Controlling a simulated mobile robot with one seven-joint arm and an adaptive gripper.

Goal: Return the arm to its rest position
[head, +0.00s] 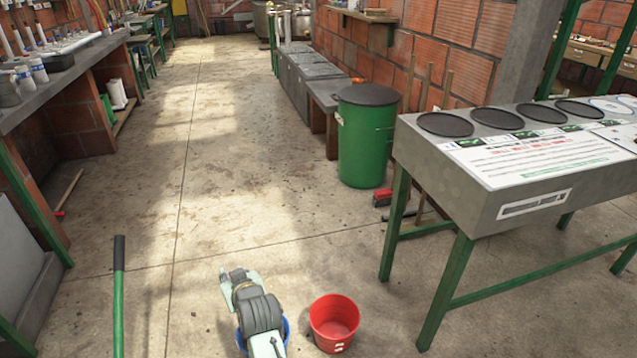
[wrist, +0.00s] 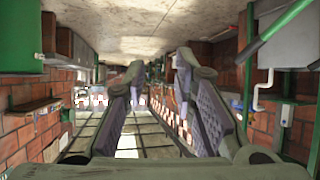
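My gripper (wrist: 160,72) shows in the wrist view with its two fingers spread apart. Nothing is held between them. In the head view my arm (head: 258,312) stands at the bottom centre, above a blue bucket that it partly hides. I cannot clearly make out the fingers in the head view. The wrist view looks upside down, with the floor (wrist: 150,18) at the top and the roof at the bottom.
A blue bucket (head: 286,333) and a red bucket (head: 334,322) stand close to my arm. A metal table (head: 470,200) with green legs is on the right. A lidded green barrel (head: 367,140) stands beyond. A green pole (head: 118,310) is at left. The central aisle floor is clear.

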